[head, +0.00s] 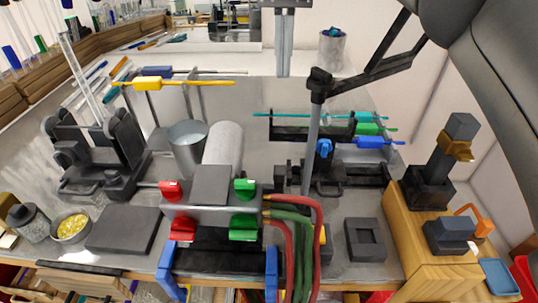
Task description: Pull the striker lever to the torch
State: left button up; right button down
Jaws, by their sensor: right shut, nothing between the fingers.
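The torch (192,213) is a grey burner block with red and green knobs at the front middle of the bench. Red and green hoses run from its right side. An upright grey rod with a black head, which looks like the striker lever (312,130), stands just right and behind it. My right gripper (337,88) reaches in from the upper right, dark and slim, its fingers shut and empty. Its tips are at the rod's black head; I cannot tell whether they touch. My left gripper is not in view.
A metal cup (188,143) and a pale cylinder (224,150) stand behind the torch. Rod rests with coloured rods (358,128) are at back right. A dark post with a brass collar (456,148) stands on a wooden block at right. A dark flat plate (122,230) lies at left.

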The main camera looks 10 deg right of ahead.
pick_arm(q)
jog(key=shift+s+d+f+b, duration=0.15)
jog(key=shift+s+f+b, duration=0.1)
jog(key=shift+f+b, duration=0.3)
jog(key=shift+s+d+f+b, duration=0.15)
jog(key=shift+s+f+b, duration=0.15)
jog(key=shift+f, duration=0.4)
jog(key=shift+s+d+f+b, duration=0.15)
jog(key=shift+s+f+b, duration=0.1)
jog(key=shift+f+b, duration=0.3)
pick_arm(e)
jog(key=shift+s+a+f, duration=0.3)
jog(key=shift+s+f, duration=0.55)
jog(key=shift+f, duration=1.6)
jog(key=shift+s+a+f, duration=0.25)
jog(key=shift+s+f, duration=0.6)
jog(key=shift+f, duration=1.55)
jog(key=shift+s+a+f, duration=0.3)
jog(key=shift+s+f, duration=0.55)
jog(key=shift+f, duration=1.6)
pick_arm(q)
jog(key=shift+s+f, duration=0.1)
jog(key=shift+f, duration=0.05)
pick_arm(e)
jog(key=shift+w, duration=0.1)
